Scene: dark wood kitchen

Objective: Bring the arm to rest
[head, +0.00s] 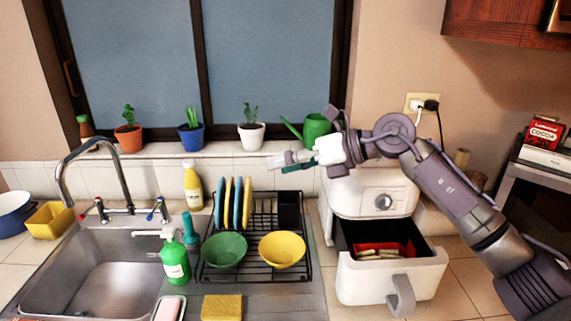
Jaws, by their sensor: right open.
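My right arm comes in from the lower right, and its gripper (290,161) points left in the air above the back of the dish rack. The right gripper is open, and I see nothing between its fingers. It is in front of the window sill, near the green watering can (318,129). The arm passes over the white air fryer (345,196), whose drawer (385,281) is pulled out. Red and pale food items (383,250) lie in the drawer. My left gripper is not in view.
The dish rack (255,275) holds plates, a green bowl (225,249) and a yellow bowl (282,249). The sink (85,275) and its tall faucet (92,150) are at left. Potted plants line the sill. A cabinet (510,25) hangs at upper right.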

